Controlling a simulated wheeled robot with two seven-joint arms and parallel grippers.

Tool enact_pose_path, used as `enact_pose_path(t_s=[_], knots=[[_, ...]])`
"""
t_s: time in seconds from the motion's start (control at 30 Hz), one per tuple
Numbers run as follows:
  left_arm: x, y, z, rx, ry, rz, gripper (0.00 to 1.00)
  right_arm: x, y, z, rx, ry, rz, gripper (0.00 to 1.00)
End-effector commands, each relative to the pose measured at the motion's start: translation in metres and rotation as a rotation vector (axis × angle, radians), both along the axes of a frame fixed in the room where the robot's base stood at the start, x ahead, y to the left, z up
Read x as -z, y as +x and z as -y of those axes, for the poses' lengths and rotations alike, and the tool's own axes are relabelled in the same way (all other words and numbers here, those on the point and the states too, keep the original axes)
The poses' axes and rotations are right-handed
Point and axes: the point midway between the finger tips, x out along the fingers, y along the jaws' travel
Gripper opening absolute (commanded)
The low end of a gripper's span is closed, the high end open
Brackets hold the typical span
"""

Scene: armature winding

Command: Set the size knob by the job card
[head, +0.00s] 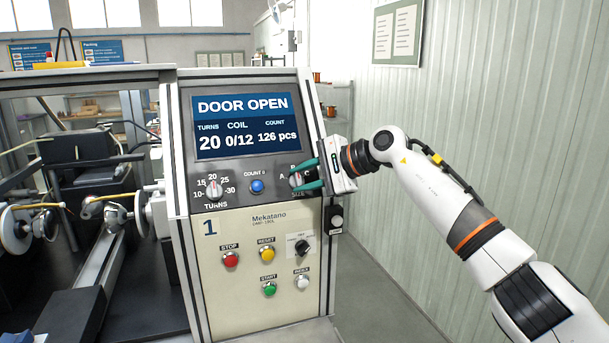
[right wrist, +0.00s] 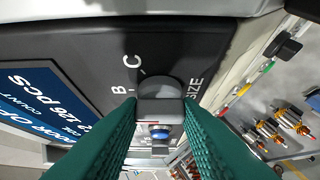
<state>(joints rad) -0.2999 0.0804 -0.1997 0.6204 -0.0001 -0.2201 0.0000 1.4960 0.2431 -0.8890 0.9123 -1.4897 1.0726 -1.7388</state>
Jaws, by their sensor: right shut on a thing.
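The size knob (head: 295,181) is a grey knob at the right of the dark control panel, above the lettering SIZE. My right gripper (head: 297,179) has its green fingers shut on it, one on each side. In the right wrist view the knob (right wrist: 159,92) sits between the fingertips, with the letters B and C beside it. I cannot tell for sure which letter it points to. The screen (head: 243,125) reads DOOR OPEN, turns 20, coil 0/12, count 126 pcs. I cannot make out a readable job card. My left gripper is out of view.
The turns knob (head: 214,188) and blue count button (head: 257,186) are left of the size knob. Below are red stop (head: 230,259), yellow reset (head: 267,254) and green start (head: 270,289) buttons. Winding machinery stands left; a corrugated wall (head: 500,120) is at right.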

Motion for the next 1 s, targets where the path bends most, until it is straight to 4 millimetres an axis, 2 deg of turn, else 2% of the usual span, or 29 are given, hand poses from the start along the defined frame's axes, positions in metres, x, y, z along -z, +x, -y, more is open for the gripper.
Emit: enact_pose_path(t_s=[0.33,0.37,0.47,0.77,0.87,1.0], knots=[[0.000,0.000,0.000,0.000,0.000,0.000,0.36,0.000,0.000,0.000,0.000,-0.002,0.001,0.07],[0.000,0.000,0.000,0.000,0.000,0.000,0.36,0.000,0.000,0.000,0.000,-0.001,0.002,0.35],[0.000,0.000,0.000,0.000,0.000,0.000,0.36,0.000,0.000,0.000,0.000,-0.001,0.002,0.52],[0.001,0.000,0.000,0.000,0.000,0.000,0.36,0.000,0.000,0.001,0.000,-0.001,0.001,0.52],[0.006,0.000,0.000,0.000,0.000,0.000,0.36,-0.002,-0.003,0.007,0.001,-0.001,0.003,0.52],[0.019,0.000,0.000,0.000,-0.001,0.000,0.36,-0.010,-0.012,0.026,0.002,-0.002,0.006,0.52]])
